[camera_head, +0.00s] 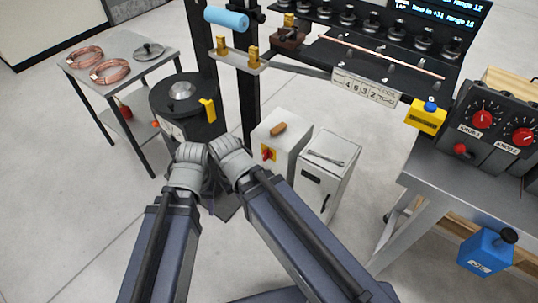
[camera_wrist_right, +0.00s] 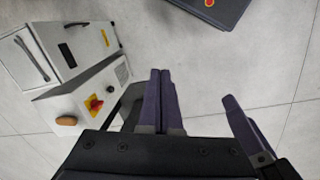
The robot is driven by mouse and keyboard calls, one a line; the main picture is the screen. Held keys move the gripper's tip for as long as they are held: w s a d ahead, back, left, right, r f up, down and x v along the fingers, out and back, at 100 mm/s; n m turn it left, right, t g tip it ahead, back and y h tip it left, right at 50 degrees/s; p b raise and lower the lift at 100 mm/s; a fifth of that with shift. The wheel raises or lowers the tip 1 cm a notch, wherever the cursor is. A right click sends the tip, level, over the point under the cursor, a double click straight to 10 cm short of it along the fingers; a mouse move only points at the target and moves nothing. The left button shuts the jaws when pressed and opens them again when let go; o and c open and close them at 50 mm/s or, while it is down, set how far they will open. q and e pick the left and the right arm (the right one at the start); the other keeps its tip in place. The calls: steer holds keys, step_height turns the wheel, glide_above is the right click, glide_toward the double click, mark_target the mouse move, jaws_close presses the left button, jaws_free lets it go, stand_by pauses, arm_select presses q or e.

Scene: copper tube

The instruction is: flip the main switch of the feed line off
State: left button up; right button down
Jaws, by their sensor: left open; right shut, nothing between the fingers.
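A red rotary switch on a yellow plate (camera_head: 268,153) is on the front of a small white cabinet (camera_head: 283,158). The switch also shows in the right wrist view (camera_wrist_right: 95,103), left of my right fingers. My left gripper (camera_head: 190,158) is in front of the black drum; its fingers are mostly hidden in the head view, and one open finger appears at the right of the wrist view. My right gripper (camera_wrist_right: 161,75) is shut and empty, apart from the switch. In the head view, the right wrist (camera_head: 232,162) is just left of the cabinet and hides its fingers.
A second white cabinet (camera_head: 325,170) with a metal bar on top stands to the right. A black drum (camera_head: 190,108) stands behind my left wrist. A table with copper coils (camera_head: 110,71) is at left. A grey bench (camera_head: 455,185) is at right.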

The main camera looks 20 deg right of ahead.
steer(key=w+d+f+m+t+y+b, duration=0.1)
steer(key=w+d+f+m+t+b, duration=0.35)
steer(key=w+f+b, duration=0.75)
steer(key=w+d+f+m+t+b, duration=0.1)
steer(key=w+d+f+m+b, duration=0.3)
steer(key=w+d+b, duration=0.2)
steer(key=w+d+f+m+t+b, duration=0.2)
steer(key=w+d+b, duration=0.4)
steer(key=d, duration=0.4)
steer(key=shift+w+d+f+m, duration=0.2)
steer(key=shift+w+f+m, duration=0.55)
steer(key=shift+m, duration=0.5)
steer(key=shift+s+f, duration=0.1)
steer(key=shift+f, duration=0.1)
